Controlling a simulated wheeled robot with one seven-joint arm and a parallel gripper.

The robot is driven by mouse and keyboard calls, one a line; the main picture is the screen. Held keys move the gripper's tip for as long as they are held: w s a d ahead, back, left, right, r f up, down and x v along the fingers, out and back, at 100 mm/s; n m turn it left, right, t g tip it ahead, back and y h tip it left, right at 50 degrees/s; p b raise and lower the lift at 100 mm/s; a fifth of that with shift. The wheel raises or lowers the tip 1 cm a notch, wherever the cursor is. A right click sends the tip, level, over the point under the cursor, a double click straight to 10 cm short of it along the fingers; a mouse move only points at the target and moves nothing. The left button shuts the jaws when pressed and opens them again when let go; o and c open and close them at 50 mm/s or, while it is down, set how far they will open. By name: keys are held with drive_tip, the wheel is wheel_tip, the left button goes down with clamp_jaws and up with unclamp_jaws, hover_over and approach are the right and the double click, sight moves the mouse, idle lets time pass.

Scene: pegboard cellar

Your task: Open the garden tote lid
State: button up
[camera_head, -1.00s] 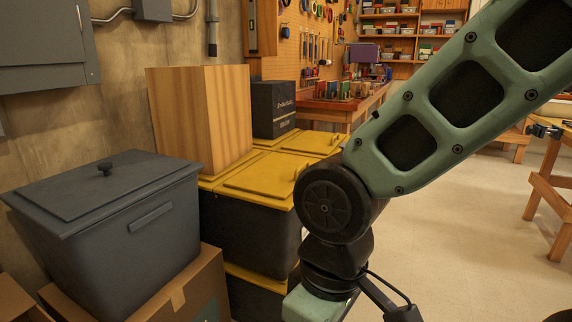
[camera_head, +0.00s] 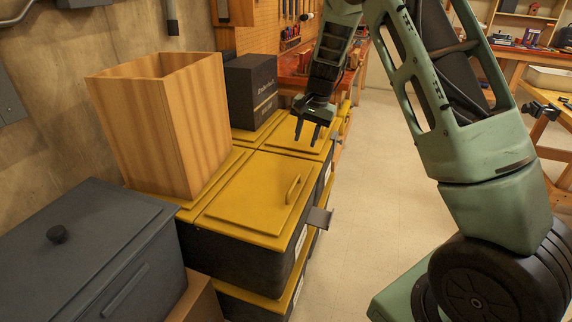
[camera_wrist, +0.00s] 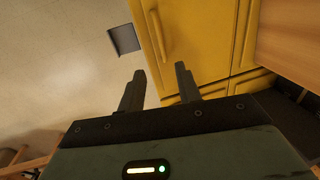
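A black tote with a yellow lid (camera_head: 240,197) stands in the middle of the head view, its lid shut. A yellow bar handle (camera_head: 293,189) sits near the lid's right edge. The lid (camera_wrist: 190,40) and handle (camera_wrist: 157,36) also show in the wrist view, beyond the fingertips. My gripper (camera_head: 306,143) is open and empty, fingers pointing down, in the air behind the handle and apart from it. Its spread fingers show in the wrist view (camera_wrist: 160,70). A dark grey tote (camera_head: 75,235) with a shut, knobbed lid is at the lower left. No label tells which is the garden tote.
A tall open wooden box (camera_head: 165,125) stands on the yellow-lidded totes' left part, with a black box (camera_head: 251,92) behind it. A grey plate (camera_head: 319,218) juts out from the tote's right side. The floor (camera_head: 370,190) to the right is clear.

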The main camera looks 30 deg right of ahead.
sight(293, 184)
drive_tip(key=f, duration=0.5)
drive_tip(key=w+a+f, duration=0.1)
drive_tip(key=f, duration=0.5)
drive_tip(key=w+a+f, duration=0.1)
drive_tip(key=f, duration=0.5)
drive_tip(key=shift+w+p, duration=0.25)
drive_tip(key=shift+p, duration=0.05)
clamp_jaws()
